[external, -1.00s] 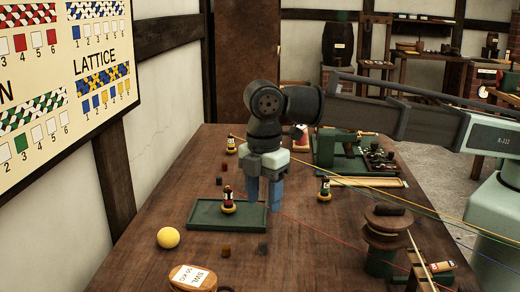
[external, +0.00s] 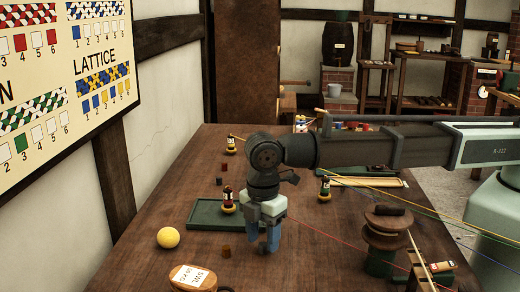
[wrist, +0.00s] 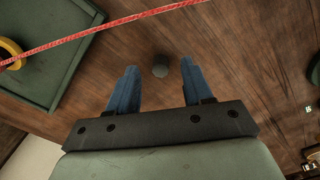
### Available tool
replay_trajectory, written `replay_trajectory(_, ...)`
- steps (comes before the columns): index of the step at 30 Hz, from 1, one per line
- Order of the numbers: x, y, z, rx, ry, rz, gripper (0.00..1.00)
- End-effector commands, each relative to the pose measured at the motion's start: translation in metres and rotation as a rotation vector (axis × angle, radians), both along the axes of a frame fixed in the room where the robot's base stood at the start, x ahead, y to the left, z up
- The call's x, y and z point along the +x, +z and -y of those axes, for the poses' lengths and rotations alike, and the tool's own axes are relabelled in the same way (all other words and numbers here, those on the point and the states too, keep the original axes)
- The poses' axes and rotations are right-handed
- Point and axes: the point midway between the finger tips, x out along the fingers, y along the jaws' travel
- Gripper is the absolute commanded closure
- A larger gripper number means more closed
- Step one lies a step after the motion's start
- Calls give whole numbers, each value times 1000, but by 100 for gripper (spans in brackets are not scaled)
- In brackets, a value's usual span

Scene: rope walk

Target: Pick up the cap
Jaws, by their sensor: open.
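A small dark round piece that looks like a cap (wrist: 160,71) stands on the table in the wrist view, just beyond and between my fingertips. In the external view my fingers hide it. My gripper (external: 265,249) points down over the table, in front of the green tray's right end. Its blue fingers are apart and empty; they show in the wrist view too (wrist: 158,78). Another small cap-like piece, brown (external: 226,251), stands on the table left of my gripper.
The green tray (external: 200,225) holds a dark bottle-like piece on a yellow ring (external: 228,202). A yellow ball (external: 168,238) and a labelled wooden block (external: 193,277) lie left. A red cord (wrist: 100,34) crosses the wrist view. A wooden reel (external: 388,232) stands right.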

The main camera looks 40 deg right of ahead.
Motion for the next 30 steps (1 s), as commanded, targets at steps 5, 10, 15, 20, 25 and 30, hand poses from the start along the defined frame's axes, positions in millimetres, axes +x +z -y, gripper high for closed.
replay_trajectory(5,0,-15,0,0,0,0,50)
replay_trajectory(10,0,-14,0,0,0,0,50)
replay_trajectory(15,0,-14,0,0,0,0,64)
replay_trajectory(20,0,-14,0,0,1,0,79)
replay_trajectory(25,0,-14,0,0,1,0,96)
replay_trajectory(30,0,-14,0,0,0,0,100)
